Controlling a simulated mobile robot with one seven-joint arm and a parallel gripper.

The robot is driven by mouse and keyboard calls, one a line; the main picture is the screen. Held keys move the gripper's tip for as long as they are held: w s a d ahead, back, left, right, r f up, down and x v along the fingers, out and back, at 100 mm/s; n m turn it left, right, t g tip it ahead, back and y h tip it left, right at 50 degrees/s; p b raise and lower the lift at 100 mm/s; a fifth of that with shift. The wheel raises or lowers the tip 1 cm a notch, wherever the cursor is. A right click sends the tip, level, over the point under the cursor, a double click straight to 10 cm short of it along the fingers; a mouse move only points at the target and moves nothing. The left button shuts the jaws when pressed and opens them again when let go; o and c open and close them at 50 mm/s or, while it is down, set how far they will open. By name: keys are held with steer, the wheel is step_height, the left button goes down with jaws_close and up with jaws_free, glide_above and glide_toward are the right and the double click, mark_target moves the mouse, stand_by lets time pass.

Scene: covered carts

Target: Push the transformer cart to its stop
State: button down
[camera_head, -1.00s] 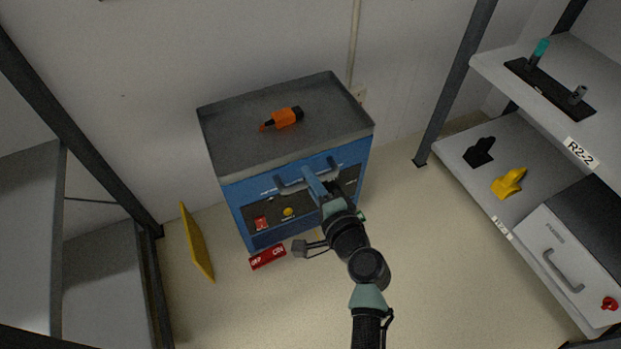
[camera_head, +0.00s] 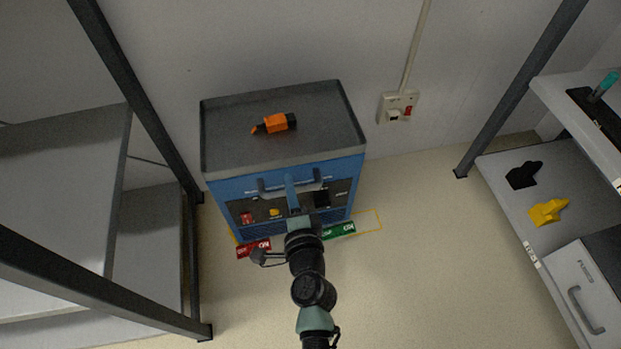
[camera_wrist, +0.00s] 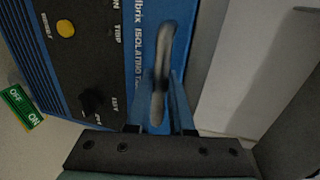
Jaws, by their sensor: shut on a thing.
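The transformer cart (camera_head: 225,150) is a blue cabinet with a grey tray top, standing near the back wall. Its front panel carries red and yellow buttons, and a grey bar handle (camera_head: 268,187) runs along the upper front. My gripper (camera_head: 291,184) is shut on the handle near its middle. In the wrist view the handle (camera_wrist: 167,45) lies between the fingers of my gripper (camera_wrist: 163,88). A yellow outline (camera_head: 378,220) on the floor shows right of the cart, with a bit at its left. No separate stop can be made out.
An orange tool (camera_head: 275,123) lies on the cart's top. Red (camera_head: 253,248) and green (camera_head: 340,230) OFF/ON plates lie at its front edge. A socket (camera_head: 398,107) is on the wall. Rack posts (camera_head: 195,240) stand close at left; shelves (camera_head: 505,205) are at right, with open floor between.

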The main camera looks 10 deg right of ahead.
steer(key=shift+a, duration=0.25)
steer(key=c, duration=0.8)
jaws_free()
steer(key=shift+d, duration=0.1)
steer(key=v, duration=1.3)
